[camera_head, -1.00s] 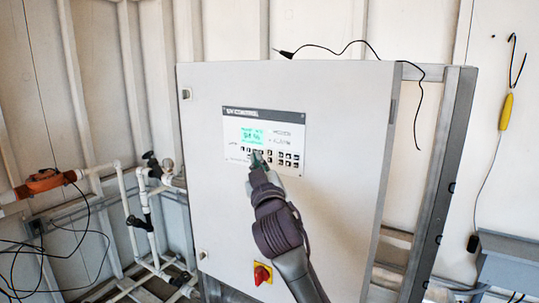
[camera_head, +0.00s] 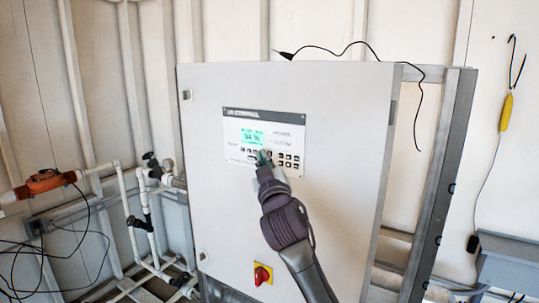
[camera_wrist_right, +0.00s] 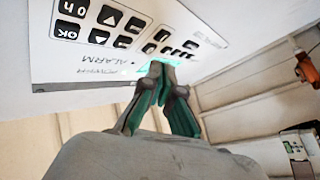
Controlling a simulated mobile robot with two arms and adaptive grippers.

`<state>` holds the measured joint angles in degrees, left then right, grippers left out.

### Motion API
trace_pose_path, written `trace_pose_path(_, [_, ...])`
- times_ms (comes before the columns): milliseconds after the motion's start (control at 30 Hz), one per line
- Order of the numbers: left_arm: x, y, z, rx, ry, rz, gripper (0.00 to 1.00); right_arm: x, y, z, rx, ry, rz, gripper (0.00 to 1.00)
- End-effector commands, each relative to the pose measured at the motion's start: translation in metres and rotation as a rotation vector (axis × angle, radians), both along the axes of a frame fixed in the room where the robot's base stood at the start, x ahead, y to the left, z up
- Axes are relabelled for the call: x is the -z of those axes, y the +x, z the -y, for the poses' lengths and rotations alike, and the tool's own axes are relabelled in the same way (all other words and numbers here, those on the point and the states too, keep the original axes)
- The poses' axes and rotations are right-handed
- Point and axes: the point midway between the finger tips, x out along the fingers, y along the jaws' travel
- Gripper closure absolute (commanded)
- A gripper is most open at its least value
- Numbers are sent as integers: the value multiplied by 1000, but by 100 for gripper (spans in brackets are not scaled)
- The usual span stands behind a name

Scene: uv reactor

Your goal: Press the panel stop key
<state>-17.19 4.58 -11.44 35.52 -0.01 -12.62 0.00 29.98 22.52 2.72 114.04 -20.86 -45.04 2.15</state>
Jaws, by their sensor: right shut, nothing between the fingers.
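The control panel (camera_head: 264,120) is a white plate with a dark top strip, a lit green screen (camera_head: 252,136) and rows of black keys (camera_head: 288,160). It is on the front of a light grey cabinet. My right gripper (camera_head: 263,156) is shut and empty, its tips at the key rows just below the screen. In the right wrist view the shut fingertips (camera_wrist_right: 160,66) are close to the panel face (camera_wrist_right: 85,45), and black keys marked OK and with arrows (camera_wrist_right: 98,36) show at upper left. I cannot tell whether the tips touch a key. The stop key cannot be made out. My left gripper is not in view.
A red rotary switch on a yellow plate (camera_head: 262,274) is low on the cabinet door (camera_head: 340,180). White pipes and valves (camera_head: 140,215) stand at the left. A metal frame (camera_head: 440,180) is to the right. A black cable (camera_head: 345,48) runs over the top.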

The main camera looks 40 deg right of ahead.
Motion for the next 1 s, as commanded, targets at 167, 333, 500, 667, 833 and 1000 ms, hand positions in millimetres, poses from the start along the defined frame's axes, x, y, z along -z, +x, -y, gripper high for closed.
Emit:
trace_pose_path(167, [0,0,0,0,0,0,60,0,0,0,0,0,0,100])
trace_pose_path(333, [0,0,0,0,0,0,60,0,0,0,0,0,0,100])
trace_pose_path(500, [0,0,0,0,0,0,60,0,0,0,0,0,0,100])
trace_pose_path(667, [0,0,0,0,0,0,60,0,0,0,0,0,0,100])
trace_pose_path(833, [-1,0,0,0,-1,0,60,0,1,3,0,0,0,100])
trace_pose_path(1000, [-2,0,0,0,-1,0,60,-1,3,8,1,-1,0,100])
